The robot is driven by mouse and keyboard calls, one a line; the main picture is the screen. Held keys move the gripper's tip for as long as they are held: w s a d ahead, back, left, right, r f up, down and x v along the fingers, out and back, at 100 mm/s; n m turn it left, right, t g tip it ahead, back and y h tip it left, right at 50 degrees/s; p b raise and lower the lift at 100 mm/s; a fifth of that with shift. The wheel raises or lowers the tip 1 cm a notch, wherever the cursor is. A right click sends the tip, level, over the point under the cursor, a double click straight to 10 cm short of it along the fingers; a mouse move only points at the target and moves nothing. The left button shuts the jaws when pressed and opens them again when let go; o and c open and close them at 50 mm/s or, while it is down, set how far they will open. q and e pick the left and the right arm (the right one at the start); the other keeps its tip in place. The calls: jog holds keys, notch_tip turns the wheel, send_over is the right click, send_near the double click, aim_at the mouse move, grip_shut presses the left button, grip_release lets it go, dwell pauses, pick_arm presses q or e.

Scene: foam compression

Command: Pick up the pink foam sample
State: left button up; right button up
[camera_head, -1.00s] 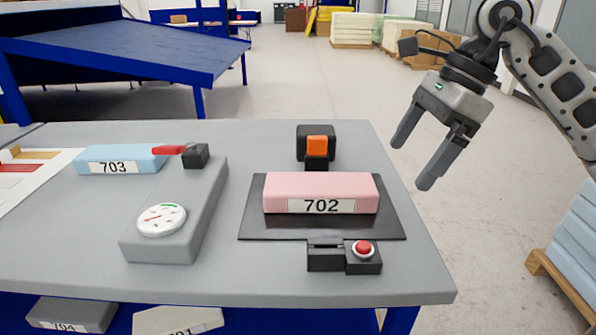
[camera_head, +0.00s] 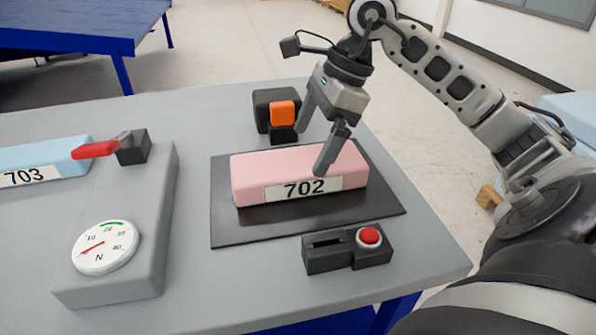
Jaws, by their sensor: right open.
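The pink foam sample (camera_head: 262,171), labelled 702, lies flat on a black plate (camera_head: 232,232) on the grey table. My right gripper (camera_head: 311,146) is open and empty, over the sample's right part with its fingers pointing down. The near fingertip overlaps the sample's right end in the picture. The far finger shows beyond the sample's back edge, near the orange block. I cannot tell whether either finger touches the foam. My left gripper is not in view.
A black device with an orange block (camera_head: 283,112) stands behind the plate. A black box with a red button (camera_head: 369,237) sits in front. At left are a grey gauge unit (camera_head: 140,255) with a red lever (camera_head: 95,150) and the blue sample 703 (camera_head: 45,155).

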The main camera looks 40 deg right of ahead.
aim_at(300, 160)
jog(key=x, duration=0.5)
jog(key=shift+w+a+f+p, duration=0.1)
jog(key=shift+a+f+p, duration=0.2)
jog(key=shift+a, duration=0.1)
jog(key=shift+r, duration=0.1)
jog(key=c, duration=0.9)
